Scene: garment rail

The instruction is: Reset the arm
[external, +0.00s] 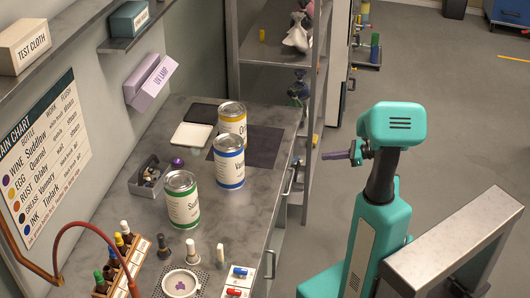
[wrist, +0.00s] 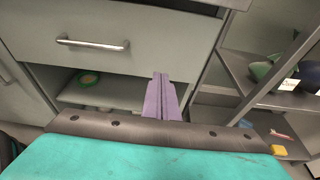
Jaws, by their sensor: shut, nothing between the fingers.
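My arm stands upright in the external view, right of the workbench, with its teal upper part raised over the floor. My gripper (external: 326,156) points left toward the metal shelf unit and the bench's right side. Its purple fingers are together with nothing between them. In the wrist view, the closed fingers of my gripper (wrist: 161,78) point at the front of a grey cabinet (wrist: 110,20) with a drawer handle. The fingers appear clear of everything, though the exact gap to the cabinet is hard to tell.
The workbench (external: 259,204) holds several tins, such as the yellow-banded tin (external: 232,121), and a bottle rack (external: 121,265). The metal shelf unit (external: 314,110) stands behind and left of my gripper. A grey slab-topped block (external: 455,240) is at right. Open floor (external: 450,110) lies behind.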

